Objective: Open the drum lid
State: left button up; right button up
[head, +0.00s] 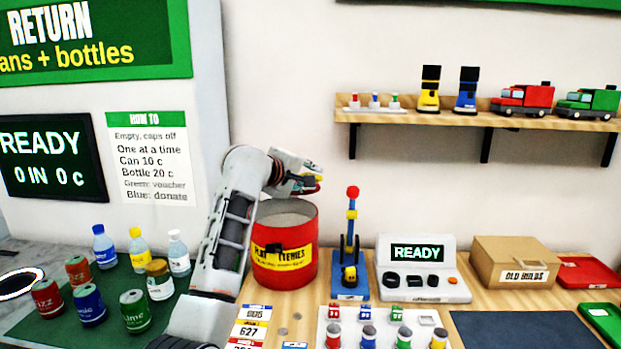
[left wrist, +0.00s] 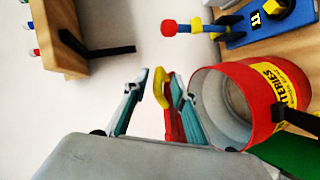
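The red drum (head: 285,262) with a yellow batteries label stands on the counter, and its top is uncovered, showing a grey inside. It also shows in the left wrist view (left wrist: 273,78), with its mouth facing the gripper. A narrow red piece (left wrist: 172,124), apparently the lid seen nearly edge-on, stands raised beside the rim, with a yellow handle (left wrist: 160,88) at its top. My left gripper (head: 312,178) is above the drum. In the left wrist view its fingers (left wrist: 158,88) are apart on either side of the yellow handle; a gap shows on one side. My right gripper is not in view.
A blue-based stand (head: 350,287) is just right of the drum. Bottles and cans stand on a green mat (head: 120,270) at left. A console (head: 425,287) and cardboard box (head: 515,265) are at right. A wall shelf (head: 470,117) is above.

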pick_arm(q)
jog(key=shift+r, duration=0.35)
notch_tip(320, 180, up, 9)
jog(key=shift+r, duration=0.15)
